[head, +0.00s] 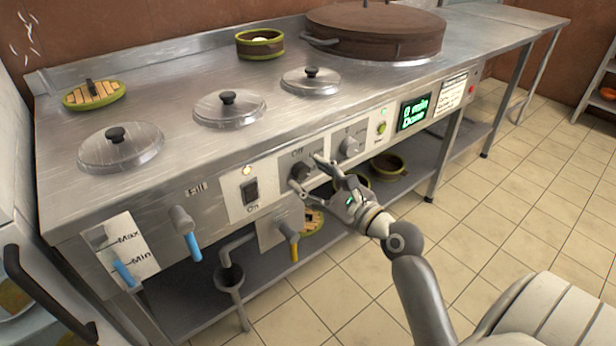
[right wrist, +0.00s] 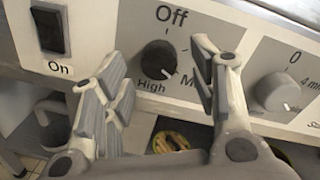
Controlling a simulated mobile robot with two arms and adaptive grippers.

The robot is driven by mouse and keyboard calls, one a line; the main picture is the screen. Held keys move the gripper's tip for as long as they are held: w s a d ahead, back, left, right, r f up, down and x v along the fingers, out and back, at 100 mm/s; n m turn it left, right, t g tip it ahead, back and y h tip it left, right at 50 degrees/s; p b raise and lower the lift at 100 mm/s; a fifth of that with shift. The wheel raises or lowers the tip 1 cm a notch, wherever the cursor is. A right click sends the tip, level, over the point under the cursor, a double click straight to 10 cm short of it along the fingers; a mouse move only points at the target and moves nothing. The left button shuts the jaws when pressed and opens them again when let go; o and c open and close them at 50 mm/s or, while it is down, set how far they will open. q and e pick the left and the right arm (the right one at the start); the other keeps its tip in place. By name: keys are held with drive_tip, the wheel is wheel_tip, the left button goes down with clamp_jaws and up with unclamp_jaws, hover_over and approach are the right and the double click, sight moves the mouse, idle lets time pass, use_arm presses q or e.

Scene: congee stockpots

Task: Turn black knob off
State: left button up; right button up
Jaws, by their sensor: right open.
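The black knob (right wrist: 157,58) is on the stove's front panel, with "Off" printed above it, "High" below it and a partly hidden label starting with "M" at its right. In the head view the knob (head: 298,172) shows beside my fingertips. My right gripper (head: 305,171) is open in front of the panel. In the right wrist view its fingers stand apart, one on each side of the knob, and I see no clear contact. My left gripper is not in view.
A grey timer knob (right wrist: 279,91) is right of the black knob. A black rocker switch (head: 250,190) marked "On" is to its left. Blue-handled and yellow-handled (head: 289,237) taps stick out below. Lidded pots (head: 228,108) sit in the steel counter. The tiled floor is clear.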

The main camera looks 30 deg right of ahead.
drive_tip(key=shift+w+a, duration=0.1)
drive_tip(key=shift+w, duration=0.75)
drive_tip(key=c, duration=1)
